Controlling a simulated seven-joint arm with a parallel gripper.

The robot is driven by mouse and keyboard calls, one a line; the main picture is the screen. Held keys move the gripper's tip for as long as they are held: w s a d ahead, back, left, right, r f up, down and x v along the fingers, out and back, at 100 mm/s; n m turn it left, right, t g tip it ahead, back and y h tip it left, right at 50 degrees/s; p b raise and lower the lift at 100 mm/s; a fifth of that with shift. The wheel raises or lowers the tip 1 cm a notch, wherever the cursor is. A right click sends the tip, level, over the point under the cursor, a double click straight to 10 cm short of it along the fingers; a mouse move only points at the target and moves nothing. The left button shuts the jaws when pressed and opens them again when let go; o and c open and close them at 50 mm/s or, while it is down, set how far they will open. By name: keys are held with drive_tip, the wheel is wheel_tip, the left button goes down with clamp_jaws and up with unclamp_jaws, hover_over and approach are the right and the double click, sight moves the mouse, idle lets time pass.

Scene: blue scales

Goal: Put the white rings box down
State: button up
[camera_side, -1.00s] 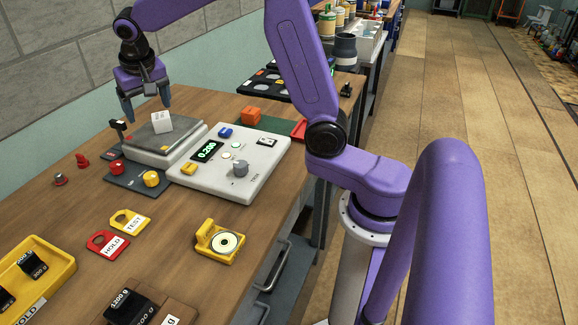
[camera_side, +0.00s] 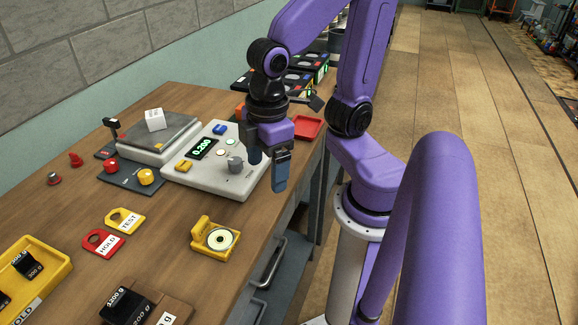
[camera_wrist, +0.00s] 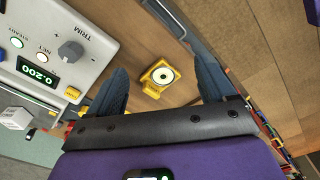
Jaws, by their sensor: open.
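The white rings box (camera_side: 155,120) is a small white block on the grey plate of the scale (camera_side: 166,134) at the back left of the bench. It also shows at the left edge of the wrist view (camera_wrist: 15,118). My gripper (camera_side: 267,172) is open and empty, well to the right of the box, above the right part of the console near the bench edge. In the wrist view, the open fingers (camera_wrist: 160,68) have nothing between them, and the bench lies below. The scale's display (camera_side: 202,148) reads 0.200.
The console (camera_side: 235,182) with knob and buttons stands beside the scale. A yellow holder with a disc (camera_side: 216,237), HOLD (camera_side: 100,242) and TEST (camera_side: 126,220) tags, a yellow tray (camera_side: 50,280) and black weights (camera_side: 125,303) lie in front. A red tray (camera_side: 308,126) is behind my gripper.

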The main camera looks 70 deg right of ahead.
drive_tip(key=shift+n, duration=0.9)
drive_tip(key=s, duration=0.1)
drive_tip(key=s+d, duration=0.1)
drive_tip(key=s+f, duration=0.1)
drive_tip(key=s, duration=0.1)
drive_tip(key=shift+d, duration=0.3)
drive_tip(key=shift+w+r, duration=0.1)
idle(4.5)
